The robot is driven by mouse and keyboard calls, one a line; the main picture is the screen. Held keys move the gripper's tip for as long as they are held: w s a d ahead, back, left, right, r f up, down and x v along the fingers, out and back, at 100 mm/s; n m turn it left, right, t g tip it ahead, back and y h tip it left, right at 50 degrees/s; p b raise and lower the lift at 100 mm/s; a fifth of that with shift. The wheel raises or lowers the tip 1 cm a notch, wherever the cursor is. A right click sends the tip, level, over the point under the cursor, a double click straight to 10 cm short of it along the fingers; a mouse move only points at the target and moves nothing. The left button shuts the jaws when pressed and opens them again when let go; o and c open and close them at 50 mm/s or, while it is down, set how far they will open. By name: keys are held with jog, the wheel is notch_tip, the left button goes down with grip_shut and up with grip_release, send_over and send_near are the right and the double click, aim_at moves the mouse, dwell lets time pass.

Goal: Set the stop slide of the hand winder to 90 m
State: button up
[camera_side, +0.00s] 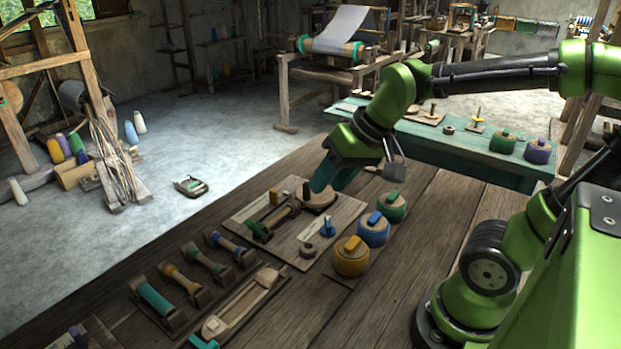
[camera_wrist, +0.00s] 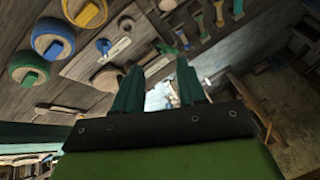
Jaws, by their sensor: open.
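The hand winder appears to be the wooden board (camera_side: 345,212) on the bench, carrying a horizontal wooden shaft (camera_side: 280,216) with a green end, a round wooden part (camera_side: 317,198) and a blue knob (camera_side: 327,228). The blue knob also shows in the wrist view (camera_wrist: 103,46), beside a pale strip (camera_wrist: 120,48). I cannot tell which part is the stop slide, and no scale marks are readable. My gripper (camera_side: 322,188) is over the far right part of the board, and its fingers partly cover it. In the wrist view its teal fingers (camera_wrist: 156,72) are apart, with nothing between them.
Yellow (camera_side: 352,258), blue (camera_side: 374,231) and green (camera_side: 392,208) lidded round pots stand right of the board. Several bobbins (camera_side: 182,280) and a wooden shuttle (camera_side: 240,304) lie to its left. A teal bench (camera_side: 450,150) is behind. The bench front right is bare.

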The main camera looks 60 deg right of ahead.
jog(key=w+d+f+g, duration=0.1)
jog(key=w+d+g, duration=0.3)
jog(key=w, duration=0.9)
jog(key=n+g+h, duration=0.2)
jog(key=n, duration=0.3)
send_near(273, 191)
jog(key=f, duration=1.1)
jog(key=shift+s+d+f, duration=0.1)
jog(key=shift+d, duration=0.15)
jog(key=shift+c, duration=0.4)
grip_shut()
